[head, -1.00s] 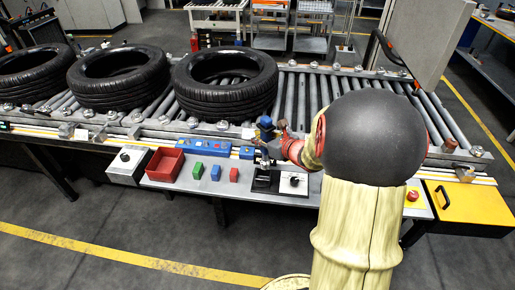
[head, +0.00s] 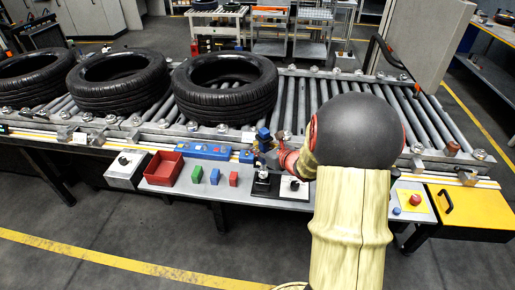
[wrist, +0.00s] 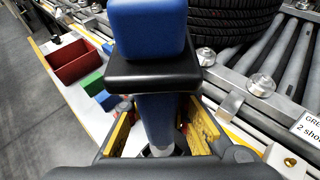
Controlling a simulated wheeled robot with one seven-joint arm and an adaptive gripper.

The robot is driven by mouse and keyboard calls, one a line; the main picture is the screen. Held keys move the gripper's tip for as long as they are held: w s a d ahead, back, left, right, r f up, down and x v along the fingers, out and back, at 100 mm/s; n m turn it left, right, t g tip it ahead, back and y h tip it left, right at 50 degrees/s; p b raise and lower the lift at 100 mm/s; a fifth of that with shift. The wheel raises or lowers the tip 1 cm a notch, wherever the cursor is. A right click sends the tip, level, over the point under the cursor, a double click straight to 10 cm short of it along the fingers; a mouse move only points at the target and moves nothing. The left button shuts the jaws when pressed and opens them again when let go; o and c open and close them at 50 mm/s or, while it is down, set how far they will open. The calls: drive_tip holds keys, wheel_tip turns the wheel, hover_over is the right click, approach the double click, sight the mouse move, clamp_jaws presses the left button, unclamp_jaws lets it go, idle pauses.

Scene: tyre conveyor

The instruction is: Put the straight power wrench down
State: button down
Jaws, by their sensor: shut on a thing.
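The power wrench (head: 264,136) is upright, with a blue block on top; in the wrist view its blue block (wrist: 147,28) sits above a black collar and a blue shaft. My gripper (wrist: 160,138) is shut around the shaft below the collar, with yellow pads on both sides. In the head view my gripper (head: 272,157) is over the back of the grey bench, behind a black base plate with a fitting (head: 262,182). The wrench's lower end is hidden, so I cannot tell whether it touches anything.
A red bin (head: 163,168), green block (head: 197,174), blue block (head: 215,176) and red block (head: 233,179) stand left on the bench (head: 240,192). A control box with a black knob (head: 294,187) is to the right. Several tyres (head: 225,88) lie on the roller conveyor (head: 300,100) behind.

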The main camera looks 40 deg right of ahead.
drive_tip(key=shift+f+b, duration=0.5)
drive_tip(key=shift+b, duration=0.05)
drive_tip(key=c, duration=1.6)
unclamp_jaws()
drive_tip(key=shift+f, duration=0.1)
drive_tip(key=p+v, duration=0.2)
drive_tip(key=v, duration=0.4)
drive_tip(key=r+p+v, duration=0.1)
drive_tip(key=p+v, duration=0.1)
drive_tip(key=v, duration=0.4)
drive_tip(key=shift+r, duration=0.15)
